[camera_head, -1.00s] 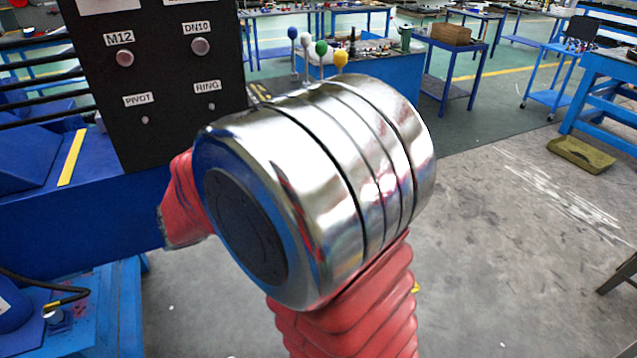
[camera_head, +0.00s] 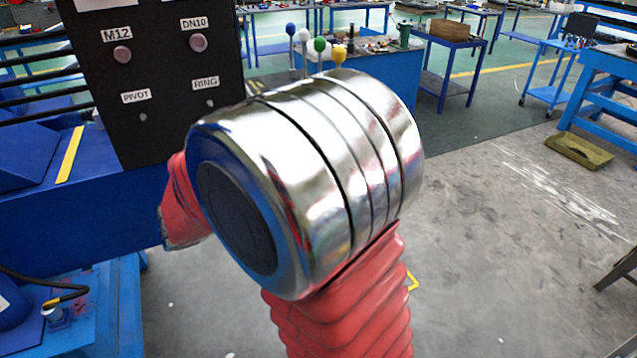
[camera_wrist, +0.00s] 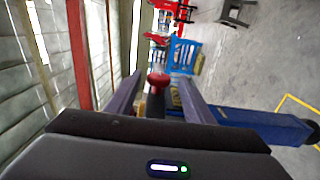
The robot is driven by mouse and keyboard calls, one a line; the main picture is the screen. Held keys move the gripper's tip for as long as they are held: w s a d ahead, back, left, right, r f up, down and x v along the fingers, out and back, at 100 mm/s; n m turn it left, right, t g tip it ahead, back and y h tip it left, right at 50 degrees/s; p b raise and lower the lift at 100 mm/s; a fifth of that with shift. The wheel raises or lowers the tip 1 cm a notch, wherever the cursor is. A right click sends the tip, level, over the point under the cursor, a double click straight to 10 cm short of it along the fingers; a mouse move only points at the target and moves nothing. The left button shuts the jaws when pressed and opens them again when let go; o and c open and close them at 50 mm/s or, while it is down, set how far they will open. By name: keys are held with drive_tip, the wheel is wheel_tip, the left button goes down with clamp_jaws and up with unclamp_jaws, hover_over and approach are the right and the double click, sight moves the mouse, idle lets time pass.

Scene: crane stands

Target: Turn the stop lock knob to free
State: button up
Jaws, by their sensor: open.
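A red round knob (camera_wrist: 158,82) shows in the wrist view, on a dark stem or mount. I take it for the stop lock knob, but no label on it can be read. My gripper (camera_wrist: 160,79) is open, with one finger on each side of the knob in the picture. The knob appears beyond or level with the fingertips; I cannot tell the exact distance, and I see no contact. The knob's turned position cannot be made out. My gripper is not visible in the head view, where my own arm covers the middle.
A black panel (camera_head: 160,75) with labels M12, DN10, PIVOT and RING stands on a blue bench (camera_head: 90,215) at left. Levers with coloured balls (camera_head: 320,44) stand behind my arm. A blue beam (camera_wrist: 262,124) lies right of the gripper. Grey floor (camera_head: 500,270) is open at right.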

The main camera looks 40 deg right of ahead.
drive_tip(key=v, duration=1.2)
drive_tip(key=shift+f, duration=0.1)
idle(0.4)
